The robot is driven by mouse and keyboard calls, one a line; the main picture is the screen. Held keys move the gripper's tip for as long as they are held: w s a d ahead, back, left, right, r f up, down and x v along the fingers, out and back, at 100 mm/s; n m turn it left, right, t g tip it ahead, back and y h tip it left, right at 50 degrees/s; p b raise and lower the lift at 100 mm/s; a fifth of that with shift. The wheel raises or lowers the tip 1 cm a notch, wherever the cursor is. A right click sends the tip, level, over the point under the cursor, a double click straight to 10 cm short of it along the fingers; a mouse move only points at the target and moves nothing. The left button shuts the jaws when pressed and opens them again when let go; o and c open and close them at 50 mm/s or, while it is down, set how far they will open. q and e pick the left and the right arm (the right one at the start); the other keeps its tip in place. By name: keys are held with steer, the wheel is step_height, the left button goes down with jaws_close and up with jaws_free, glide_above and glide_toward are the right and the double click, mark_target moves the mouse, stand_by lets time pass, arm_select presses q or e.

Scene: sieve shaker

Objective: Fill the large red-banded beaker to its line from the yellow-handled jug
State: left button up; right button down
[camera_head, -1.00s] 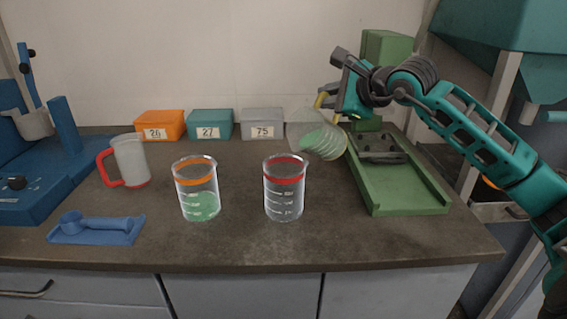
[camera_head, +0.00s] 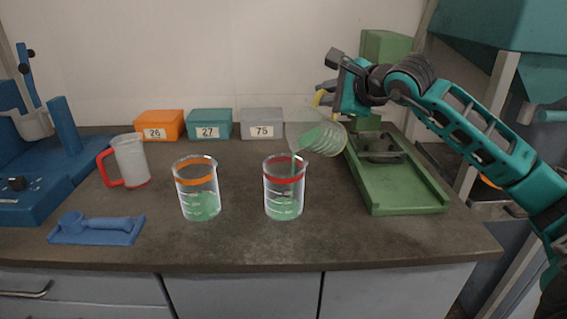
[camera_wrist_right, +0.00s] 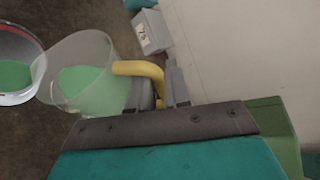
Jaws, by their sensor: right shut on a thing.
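The red-banded beaker (camera_head: 284,190) stands upright on the bench with green material in its lower part; its red band is near the rim. My right gripper (camera_head: 326,94) is shut on the yellow handle of the clear jug (camera_head: 319,138). The jug is tilted left above the beaker's right side, and a green stream runs from its lip into the beaker. In the right wrist view, the jug (camera_wrist_right: 85,75) holds green material, its lip close to the beaker (camera_wrist_right: 15,75); the yellow handle (camera_wrist_right: 142,70) runs into my right gripper (camera_wrist_right: 165,90). My left gripper is not in view.
An orange-banded beaker (camera_head: 197,190) with green material stands to the left. A red-handled jug (camera_head: 130,162) and a blue scoop tray (camera_head: 97,230) are further left. Several labelled boxes (camera_head: 210,124) line the wall. A green tray device (camera_head: 400,190) is at right.

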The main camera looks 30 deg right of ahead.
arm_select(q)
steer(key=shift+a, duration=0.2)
arm_select(e)
steer(key=shift+a+r, duration=0.2)
steer(key=shift+r, duration=0.05)
stand_by(0.6)
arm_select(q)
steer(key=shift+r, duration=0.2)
arm_select(e)
steer(key=shift+s+a+r+n, duration=0.1)
steer(key=shift+a+r+n, duration=0.1)
steer(key=shift+n, duration=0.2)
stand_by(0.3)
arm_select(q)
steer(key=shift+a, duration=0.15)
arm_select(e)
steer(key=shift+a+r+h, duration=0.15)
steer(key=shift+h, duration=0.15)
stand_by(0.5)
